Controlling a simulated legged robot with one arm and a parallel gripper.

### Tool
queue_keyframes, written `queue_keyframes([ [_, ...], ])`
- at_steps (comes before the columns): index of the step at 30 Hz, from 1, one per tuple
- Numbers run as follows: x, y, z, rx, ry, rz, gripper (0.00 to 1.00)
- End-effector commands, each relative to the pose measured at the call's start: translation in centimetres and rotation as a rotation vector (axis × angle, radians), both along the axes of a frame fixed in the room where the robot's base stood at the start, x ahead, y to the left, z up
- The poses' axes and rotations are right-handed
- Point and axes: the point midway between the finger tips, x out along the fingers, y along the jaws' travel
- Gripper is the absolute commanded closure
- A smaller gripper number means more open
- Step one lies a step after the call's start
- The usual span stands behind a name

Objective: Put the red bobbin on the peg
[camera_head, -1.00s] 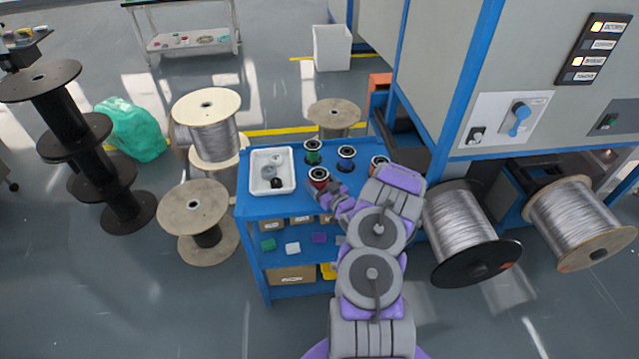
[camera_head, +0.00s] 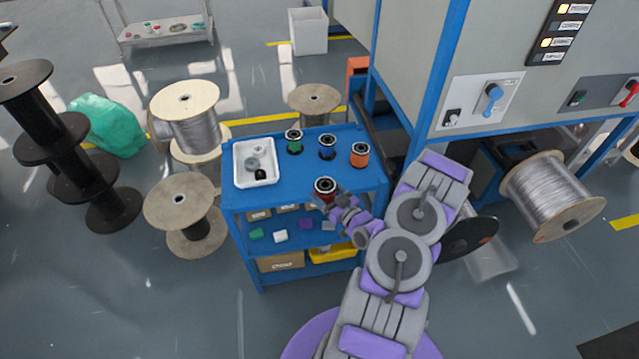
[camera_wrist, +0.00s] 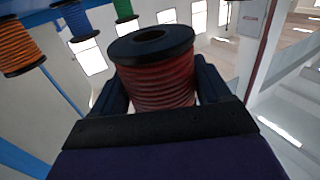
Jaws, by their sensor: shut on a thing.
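The red bobbin (camera_head: 325,187) is at the front edge of the blue cart's top in the head view. My gripper (camera_head: 326,198) is shut on it. In the wrist view the red bobbin (camera_wrist: 158,75) sits upright between the two dark fingers of my gripper (camera_wrist: 157,95), its black flange with a centre hole on top. Green (camera_head: 294,140), blue (camera_head: 327,147) and orange (camera_head: 360,154) bobbins stand at the back of the cart top. I cannot make out an empty peg. Whether the red bobbin touches the cart is unclear.
The blue cart (camera_head: 285,180) carries a white tray (camera_head: 241,176) with small parts at its left. Its lower shelf holds boxes and small coloured pieces. A large machine (camera_head: 415,70) stands at right. Big cable spools (camera_head: 180,203) stand on the floor at left.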

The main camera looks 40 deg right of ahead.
Motion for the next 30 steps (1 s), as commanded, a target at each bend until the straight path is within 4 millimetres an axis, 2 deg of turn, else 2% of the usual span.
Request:
queue_keyframes([
  [8, -0.9, 0.2, 0.1, 0.0, 0.0, 0.001, 0.63],
  [14, -0.2, 0.3, 0.3, -0.001, 0.0, 0.005, 0.63],
  [17, 1.4, 0.3, 0.9, -0.003, -0.001, 0.012, 0.63],
  [23, 6.9, 0.8, 3.6, -0.004, -0.001, 0.022, 0.63],
  [30, 13.6, 3.0, 8.5, -0.002, -0.005, 0.019, 0.63],
])
